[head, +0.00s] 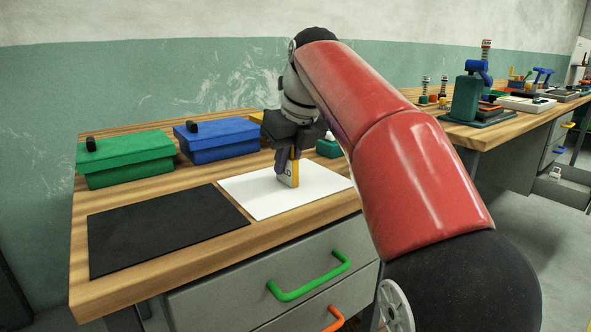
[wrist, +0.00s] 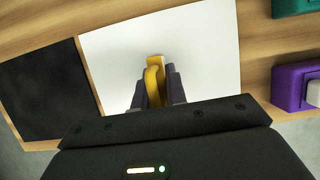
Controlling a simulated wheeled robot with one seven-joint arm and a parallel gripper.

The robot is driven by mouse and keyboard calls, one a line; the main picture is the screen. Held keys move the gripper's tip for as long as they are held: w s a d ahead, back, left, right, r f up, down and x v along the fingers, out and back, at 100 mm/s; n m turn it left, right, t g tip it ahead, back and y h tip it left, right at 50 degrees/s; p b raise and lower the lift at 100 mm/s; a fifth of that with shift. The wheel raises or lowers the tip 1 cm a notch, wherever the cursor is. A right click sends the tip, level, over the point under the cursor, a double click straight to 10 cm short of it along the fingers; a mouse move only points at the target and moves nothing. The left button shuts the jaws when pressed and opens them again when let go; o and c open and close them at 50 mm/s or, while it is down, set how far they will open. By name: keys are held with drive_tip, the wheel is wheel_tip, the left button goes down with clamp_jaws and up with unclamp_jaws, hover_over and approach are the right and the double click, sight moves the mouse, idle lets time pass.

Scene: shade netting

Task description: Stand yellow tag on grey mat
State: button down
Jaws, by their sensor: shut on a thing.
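The yellow tag (head: 293,178) is upright between the fingers of my gripper (head: 286,160), over the white mat (head: 250,208). Its lower part has a pale face with dark marking. I cannot tell whether its bottom edge touches the white mat. In the wrist view the tag (wrist: 155,78) shows between the two dark fingers of my gripper (wrist: 156,84), which are shut on it. The grey mat (head: 160,228), very dark and bare, lies left of the white mat; it also shows at left in the wrist view (wrist: 42,90).
A green box (head: 125,160) and a blue box (head: 217,142) stand behind the mats. A small green object (head: 328,148) is right of my gripper. A purple block (wrist: 292,88) shows at right in the wrist view. Drawers with a green handle (head: 310,278) are below the tabletop.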

drive_tip(key=c, duration=1.4)
unclamp_jaws()
drive_tip(key=shift+a, duration=0.1)
drive_tip(key=shift+r, duration=0.2)
drive_tip(key=p+v, duration=0.4)
drive_tip(key=v, duration=0.8)
